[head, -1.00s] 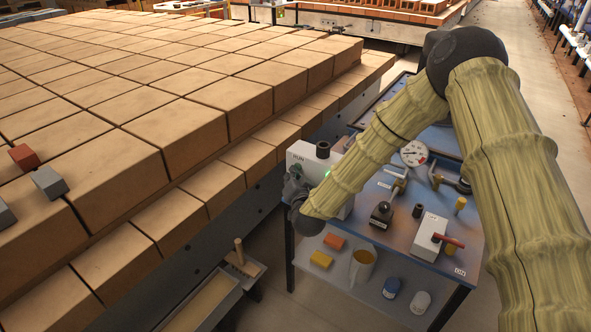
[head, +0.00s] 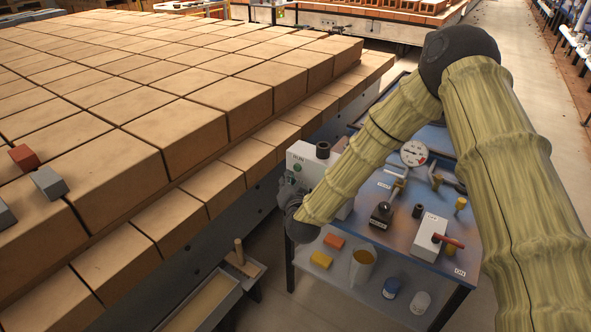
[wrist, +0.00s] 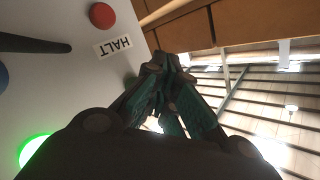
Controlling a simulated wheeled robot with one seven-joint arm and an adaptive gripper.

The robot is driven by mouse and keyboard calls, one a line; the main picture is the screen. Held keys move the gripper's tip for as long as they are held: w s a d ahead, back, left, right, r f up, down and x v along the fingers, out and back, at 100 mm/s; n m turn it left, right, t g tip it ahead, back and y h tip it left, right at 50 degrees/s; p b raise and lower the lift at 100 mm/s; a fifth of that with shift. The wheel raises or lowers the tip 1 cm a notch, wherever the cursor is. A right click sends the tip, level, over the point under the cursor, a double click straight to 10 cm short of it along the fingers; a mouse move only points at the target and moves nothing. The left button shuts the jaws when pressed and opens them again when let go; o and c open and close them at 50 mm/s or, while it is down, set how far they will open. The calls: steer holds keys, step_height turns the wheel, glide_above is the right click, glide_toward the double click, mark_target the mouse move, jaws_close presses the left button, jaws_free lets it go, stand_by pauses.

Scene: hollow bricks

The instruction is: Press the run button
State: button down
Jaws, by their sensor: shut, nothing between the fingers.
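The grey-white control box (head: 303,157) stands at the left edge of the blue bench, with a RUN label on its face. A small green spot (head: 297,168) shows just below that label. In the wrist view, the box face (wrist: 60,85) carries a red button (wrist: 102,15) beside a HALT label, a black lever and a glowing green ring (wrist: 35,148). My gripper's body partly hides that ring. My gripper (head: 291,188) is in front of the box face, low on it. In the wrist view its fingers (wrist: 170,62) are shut and empty. Contact cannot be told.
A large stack of bricks (head: 150,110) fills the left, close to my gripper. The blue bench (head: 405,240) holds a gauge (head: 414,154), clamps and a box with a red lever (head: 430,236). A lower shelf holds a jug (head: 362,268) and small bottles.

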steer(key=shift+s+a, duration=0.65)
steer(key=shift+s, duration=0.25)
steer(key=shift+s+a, duration=0.6)
steer(key=shift+s, duration=0.25)
steer(key=s+d+f+n+g+p, duration=0.15)
steer(key=s+d+f+g, duration=0.3)
steer(key=s+f, duration=0.5)
steer(key=s+d+f+n+g+p, duration=0.1)
steer(key=s+d+f+n+g, duration=0.15)
steer(key=s+d+f, duration=0.5)
steer(key=s+d+f+g+h, duration=0.1)
steer(key=s+d+f+g, duration=0.1)
steer(key=s, duration=0.8)
steer(key=s+d+f+g+p, duration=0.1)
steer(key=s+d+g, duration=0.3)
steer(key=s, duration=0.7)
steer(key=s+d+f+n+g+h+p, duration=0.1)
steer(key=s+d+f+g, duration=0.2)
steer(key=s+d, duration=0.3)
steer(key=s+f, duration=0.1)
steer(key=s, duration=0.4)
steer(key=shift+d+h, duration=0.15)
steer(key=shift+h, duration=0.15)
steer(key=shift+w, duration=0.1)
